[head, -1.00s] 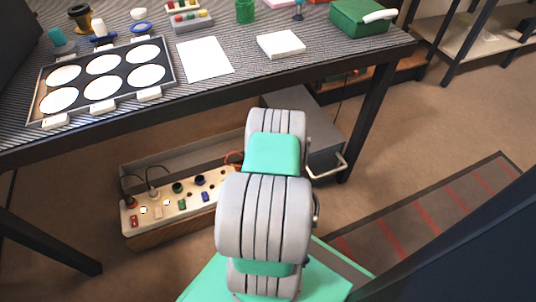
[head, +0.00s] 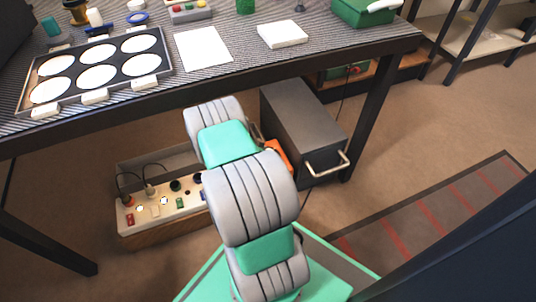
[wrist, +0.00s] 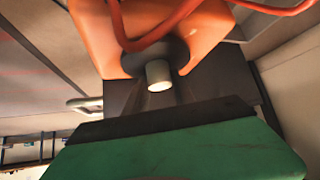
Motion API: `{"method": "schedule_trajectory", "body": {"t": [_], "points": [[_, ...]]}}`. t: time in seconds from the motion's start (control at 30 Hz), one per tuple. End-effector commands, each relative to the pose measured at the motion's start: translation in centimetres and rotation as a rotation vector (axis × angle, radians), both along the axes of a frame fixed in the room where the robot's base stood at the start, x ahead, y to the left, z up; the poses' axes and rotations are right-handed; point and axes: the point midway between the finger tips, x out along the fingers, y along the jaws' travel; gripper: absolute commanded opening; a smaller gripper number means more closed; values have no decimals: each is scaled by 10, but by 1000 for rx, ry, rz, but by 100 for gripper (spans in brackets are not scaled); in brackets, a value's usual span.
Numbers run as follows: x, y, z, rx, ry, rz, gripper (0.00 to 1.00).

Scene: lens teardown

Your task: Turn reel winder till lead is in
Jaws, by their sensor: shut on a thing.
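The reel winder is an orange body (wrist: 205,35) with a dark round hub, in the upper middle of the wrist view. A short pale knob (wrist: 159,75) stands out from the hub. The red lead (wrist: 120,20) curves across the orange body and runs off to the upper right. My gripper (wrist: 163,98) is at the knob and shut on it; its finger contact is hard to see. In the head view a piece of the orange reel (head: 279,153) shows beside my arm, below the bench. My arm hides the rest of it and my gripper there.
A dark grey cabinet (head: 300,125) with a bar handle stands right of the reel under the bench. A panel box (head: 155,212) with coloured knobs and sockets lies to the left. The bench edge (head: 230,78) passes above; bench legs stand at both sides.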

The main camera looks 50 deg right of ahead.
Motion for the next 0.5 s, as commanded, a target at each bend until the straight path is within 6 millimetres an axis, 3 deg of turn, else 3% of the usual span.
{"method": "schedule_trajectory", "body": {"t": [0.5], "points": [[1, 0, -2, 2, 1, -482, 0]]}}
